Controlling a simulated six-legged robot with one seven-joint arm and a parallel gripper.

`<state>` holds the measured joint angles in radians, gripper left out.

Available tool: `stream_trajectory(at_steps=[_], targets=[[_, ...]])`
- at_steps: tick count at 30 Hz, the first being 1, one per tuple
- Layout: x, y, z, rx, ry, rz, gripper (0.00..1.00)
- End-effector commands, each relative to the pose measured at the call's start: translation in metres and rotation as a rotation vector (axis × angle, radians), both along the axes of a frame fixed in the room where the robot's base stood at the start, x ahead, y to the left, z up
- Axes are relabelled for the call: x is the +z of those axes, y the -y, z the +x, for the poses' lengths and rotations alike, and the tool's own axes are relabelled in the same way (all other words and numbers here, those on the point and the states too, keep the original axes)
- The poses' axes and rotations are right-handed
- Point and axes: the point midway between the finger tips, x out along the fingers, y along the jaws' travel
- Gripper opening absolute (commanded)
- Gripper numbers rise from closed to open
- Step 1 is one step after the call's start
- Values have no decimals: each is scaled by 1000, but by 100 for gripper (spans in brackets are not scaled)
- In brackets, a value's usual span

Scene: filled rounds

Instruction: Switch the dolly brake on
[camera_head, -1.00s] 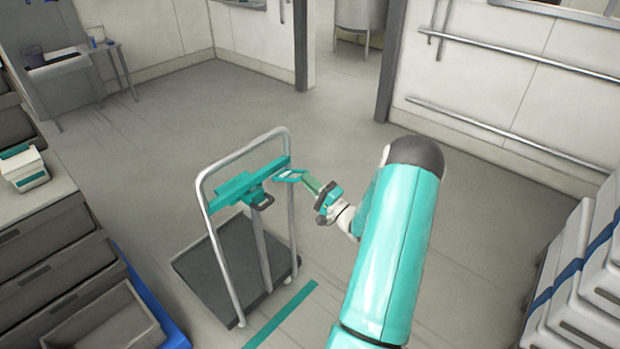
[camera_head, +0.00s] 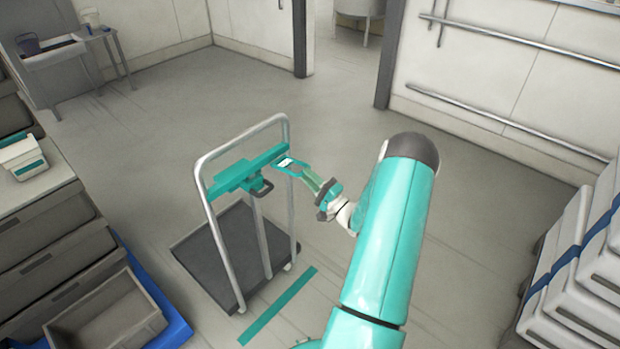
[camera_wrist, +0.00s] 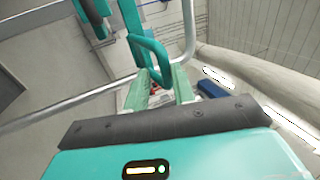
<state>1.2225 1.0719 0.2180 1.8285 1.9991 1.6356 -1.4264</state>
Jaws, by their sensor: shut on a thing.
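The dolly (camera_head: 212,262) stands on the floor ahead of me, with a dark flat deck and an upright grey tube frame. A teal crossbar (camera_head: 237,177) spans the frame, with a dark handle (camera_head: 262,188) below its middle. A teal loop-shaped lever (camera_head: 284,161) is at the crossbar's right end. My gripper (camera_head: 304,173) reaches it from the right and is shut on it. In the wrist view the teal loop (camera_wrist: 150,45) runs down between the pale green fingers of my gripper (camera_wrist: 160,82). The exact contact is partly hidden there.
A teal floor stripe (camera_head: 278,305) lies right of the dolly. Drawers and a grey bin (camera_head: 105,318) on a blue base are at left. Stacked white crates (camera_head: 585,260) stand at right. The floor behind the dolly is clear.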

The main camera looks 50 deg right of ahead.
Motion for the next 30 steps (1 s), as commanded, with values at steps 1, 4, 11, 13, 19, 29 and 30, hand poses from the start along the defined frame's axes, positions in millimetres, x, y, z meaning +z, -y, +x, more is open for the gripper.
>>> stream_trajectory(at_steps=[1, 4, 11, 13, 19, 29, 30], targets=[[-13, -4, 1, 0, -35, 14, 0], [-14, -4, 1, 1, -36, 14, 31], [-13, -3, 0, 1, -34, 14, 34], [-13, -3, 0, 0, -34, 13, 34], [-12, -3, 0, 0, -34, 12, 34], [-18, -1, -18, -3, -36, 13, 34], [-20, 0, -25, -4, -34, 13, 34]])
